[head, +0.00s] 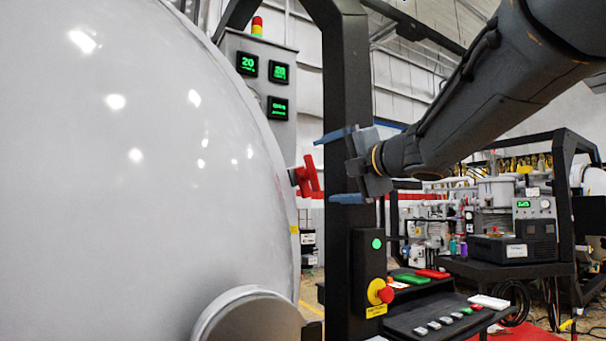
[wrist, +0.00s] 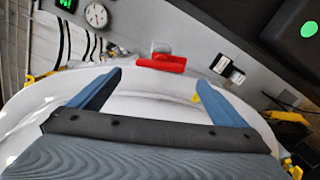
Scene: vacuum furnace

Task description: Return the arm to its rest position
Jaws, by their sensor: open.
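My gripper (head: 338,166) is at the end of my dark arm, which reaches in from the upper right in the head view. Its two blue fingers are apart with nothing between them. A red handle (head: 306,176) on the furnace's edge is just left of the fingers and looks apart from them. In the wrist view my gripper (wrist: 155,88) is also open, and the red handle (wrist: 162,63) shows beyond the fingertips. The large light-grey furnace door (head: 110,190) fills the left of the head view.
A black post (head: 347,80) stands behind my gripper. Below it are a control box with a red emergency button (head: 386,294) and a black panel with coloured keys (head: 440,316). A bench with instruments (head: 510,247) is at the right. A display cabinet (head: 263,125) stands behind the door.

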